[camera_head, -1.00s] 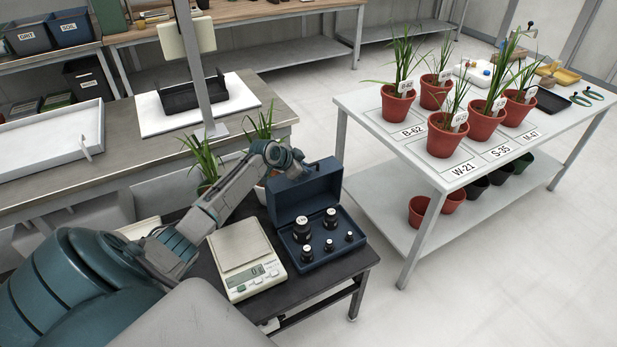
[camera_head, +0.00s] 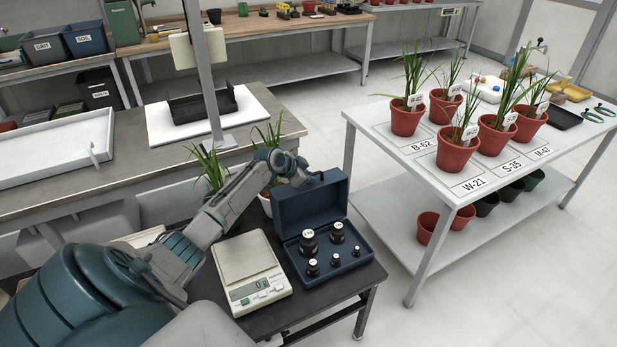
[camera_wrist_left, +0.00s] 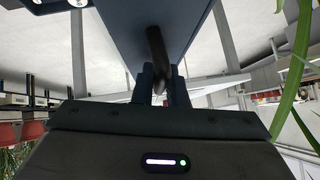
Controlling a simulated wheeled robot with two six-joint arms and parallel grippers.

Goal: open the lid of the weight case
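The dark blue weight case (camera_head: 326,277) stands on the small black table with its lid (camera_head: 311,207) raised upright. Several black weights (camera_head: 309,241) with pale tops sit in its base. My left gripper (camera_head: 316,179) is at the upper edge of the lid, partly hidden behind it. In the left wrist view, the blue lid (camera_wrist_left: 120,35) fills the upper middle, and the two fingers (camera_wrist_left: 162,85) stand close on either side of a dark handle bar (camera_wrist_left: 156,48); they appear shut on it. My right gripper does not show.
A digital scale (camera_head: 248,270) stands left of the case. Potted plants (camera_head: 267,190) stand behind the arm. A white table (camera_head: 420,175) with several red-potted plants is to the right, with open floor between.

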